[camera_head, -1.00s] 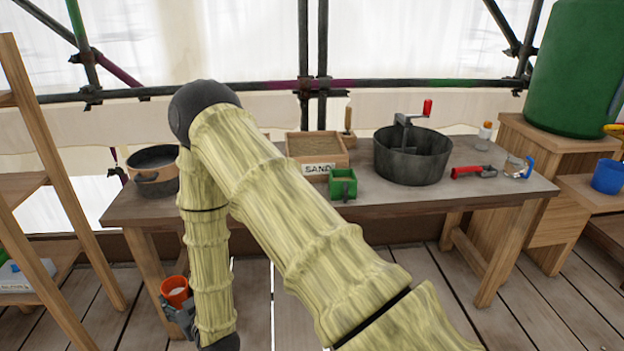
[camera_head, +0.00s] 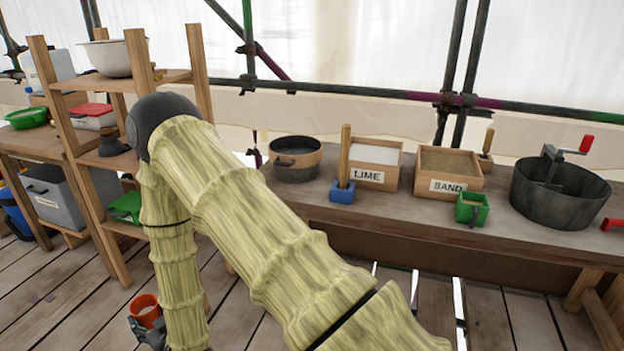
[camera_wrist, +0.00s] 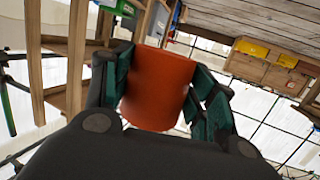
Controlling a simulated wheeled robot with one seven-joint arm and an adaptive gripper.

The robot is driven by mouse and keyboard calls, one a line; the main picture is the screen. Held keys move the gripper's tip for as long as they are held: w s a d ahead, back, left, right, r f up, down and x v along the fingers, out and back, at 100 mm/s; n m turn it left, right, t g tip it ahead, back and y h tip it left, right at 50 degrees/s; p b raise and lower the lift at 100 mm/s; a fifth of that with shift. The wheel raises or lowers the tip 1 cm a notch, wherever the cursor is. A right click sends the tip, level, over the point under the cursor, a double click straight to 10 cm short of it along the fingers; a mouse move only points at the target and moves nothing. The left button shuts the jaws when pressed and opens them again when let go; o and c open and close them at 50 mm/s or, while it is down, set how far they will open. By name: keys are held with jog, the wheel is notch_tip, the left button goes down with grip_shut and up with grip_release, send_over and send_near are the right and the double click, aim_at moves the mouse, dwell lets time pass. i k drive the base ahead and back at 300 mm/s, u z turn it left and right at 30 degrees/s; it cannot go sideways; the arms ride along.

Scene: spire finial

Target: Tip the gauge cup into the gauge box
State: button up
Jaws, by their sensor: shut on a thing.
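An orange-red cup (camera_head: 145,310), which I take for the gauge cup, is low at the left in the head view, beside my forearm. My gripper (camera_head: 150,328) is shut around it, and the cup looks upright above the floor. In the wrist view the cup (camera_wrist: 158,88) sits between the two green-padded fingers of my gripper (camera_wrist: 160,80). Its contents are hard to see. A small open green box (camera_head: 472,209) stands on the bench before the sand box; I cannot tell if it is the gauge box. My arm hides part of the bench's left end.
The bench (camera_head: 400,220) holds a dark pan (camera_head: 295,160), a blue block with a wooden handle (camera_head: 342,190), the lime box (camera_head: 372,165), the sand box (camera_head: 447,172) and a dark mixing tub (camera_head: 560,195). A wooden shelf rack (camera_head: 130,85) stands left. Floor is open in front.

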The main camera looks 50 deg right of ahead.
aim_at(472, 209)
jog(key=u, duration=0.05)
jog(key=k, duration=0.9)
jog(key=z, duration=0.65)
